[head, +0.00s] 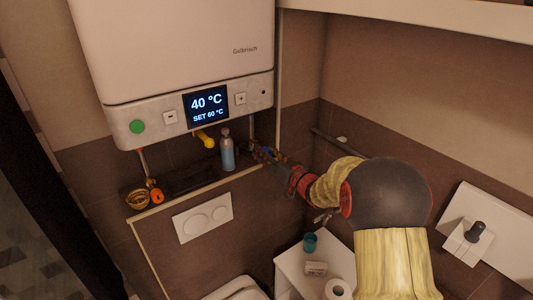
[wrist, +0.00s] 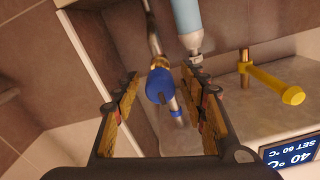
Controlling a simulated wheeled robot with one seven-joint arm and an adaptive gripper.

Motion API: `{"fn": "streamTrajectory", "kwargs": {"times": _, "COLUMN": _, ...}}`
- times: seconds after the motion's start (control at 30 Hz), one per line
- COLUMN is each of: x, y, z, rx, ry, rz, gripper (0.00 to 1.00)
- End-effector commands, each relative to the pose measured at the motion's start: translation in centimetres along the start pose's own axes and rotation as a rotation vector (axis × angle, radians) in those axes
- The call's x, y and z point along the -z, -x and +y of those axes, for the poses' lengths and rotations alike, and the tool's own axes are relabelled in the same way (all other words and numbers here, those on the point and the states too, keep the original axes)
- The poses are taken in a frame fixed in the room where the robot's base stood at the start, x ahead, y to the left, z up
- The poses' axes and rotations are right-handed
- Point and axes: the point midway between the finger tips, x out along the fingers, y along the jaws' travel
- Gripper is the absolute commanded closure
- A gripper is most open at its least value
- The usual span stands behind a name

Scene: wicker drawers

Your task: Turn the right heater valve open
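The heater (head: 180,60) hangs on the wall, and its display (head: 207,104) reads 40 °C, SET 60 °C. A blue valve knob (wrist: 160,86) with a dark slot or mark sits on a metal pipe with a brass fitting, right of the bottle in the head view. My gripper (wrist: 160,74) is open, and the knob shows between its two fingers in the wrist view. I see no clear contact. In the head view my gripper (head: 264,154) reaches under the heater's right end and mostly hides the knob. A yellow pipe piece (wrist: 275,84) is beside them.
A blue bottle (head: 227,152) stands on the ledge (head: 195,184) close to my gripper; it also shows in the wrist view (wrist: 188,20). A white cabinet (head: 292,262) with small items stands below.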

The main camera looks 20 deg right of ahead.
Motion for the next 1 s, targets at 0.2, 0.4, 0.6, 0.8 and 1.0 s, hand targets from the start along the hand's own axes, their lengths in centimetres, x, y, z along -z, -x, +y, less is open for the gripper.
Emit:
{"fn": "streamTrajectory", "kwargs": {"times": 0.2, "x": -0.02, "y": 0.02, "z": 0.00, "rx": 0.000, "ry": 0.000, "rz": 0.000, "gripper": 0.71}}
{"fn": "streamTrajectory", "kwargs": {"times": 0.4, "x": -0.02, "y": 0.03, "z": 0.00, "rx": 0.000, "ry": 0.000, "rz": 0.000, "gripper": 0.83}}
{"fn": "streamTrajectory", "kwargs": {"times": 0.6, "x": -0.03, "y": 0.03, "z": 0.01, "rx": 0.000, "ry": 0.000, "rz": -0.001, "gripper": 0.94}}
{"fn": "streamTrajectory", "kwargs": {"times": 0.8, "x": -0.03, "y": 0.03, "z": 0.01, "rx": 0.000, "ry": 0.001, "rz": -0.001, "gripper": 1.00}}
{"fn": "streamTrajectory", "kwargs": {"times": 1.0, "x": -0.13, "y": 0.03, "z": 0.04, "rx": 0.000, "ry": 0.029, "rz": 0.000, "gripper": 1.00}}
